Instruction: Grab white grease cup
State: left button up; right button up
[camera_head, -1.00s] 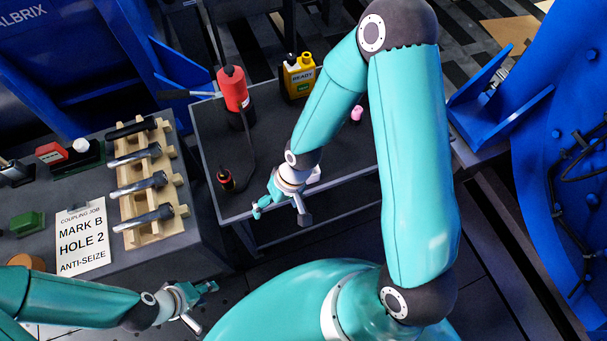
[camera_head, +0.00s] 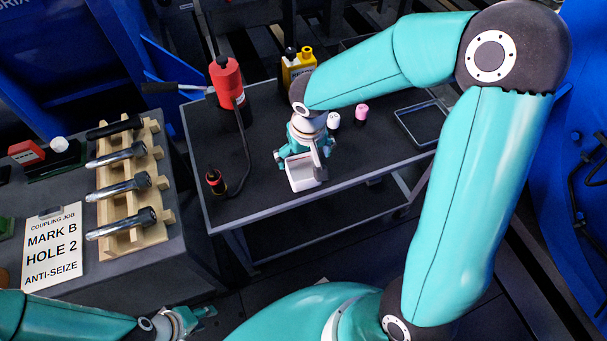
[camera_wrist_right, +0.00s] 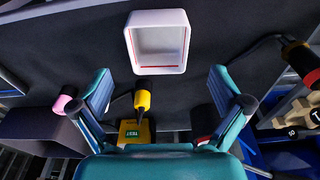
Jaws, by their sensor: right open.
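A white square open-topped cup (camera_head: 305,178) stands on the dark cart by its front edge. In the right wrist view the white cup (camera_wrist_right: 157,72) lies just beyond my right gripper (camera_wrist_right: 160,90), whose fingers are spread wide with nothing between them. In the head view my right gripper (camera_head: 302,156) is right at the cup, partly covering it. Whether they touch is unclear. A small white cylinder (camera_head: 333,120) stands beside a pink one (camera_head: 361,112) behind the gripper. My left gripper (camera_head: 196,318) is at the bottom left, away from the cart; its jaws are unclear.
On the cart top (camera_head: 262,200) are a red canister (camera_head: 228,82), a yellow bottle (camera_head: 298,65), a small black-and-red bottle (camera_head: 215,180) and a rectangular frame (camera_head: 421,124). A wooden rack (camera_head: 133,190) with several bolts stands left, beside a sign (camera_head: 52,246).

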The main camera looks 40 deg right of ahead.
aim_at(303, 175)
jog(key=shift+w+d+f+b, duration=0.1)
jog(key=shift+w+f+b, duration=0.15)
jog(key=shift+f, duration=1.05)
jog(key=shift+w+d+f+b, duration=0.15)
jog(key=shift+w+f+b, duration=0.05)
jog(key=shift+f, duration=1.1)
jog(key=shift+w+d+f+b, duration=0.1)
jog(key=shift+w+f+b, duration=0.15)
jog(key=shift+f, duration=1.05)
jog(key=c, duration=1)
jog(key=shift+r, duration=0.15)
jog(key=shift+c, duration=0.2)
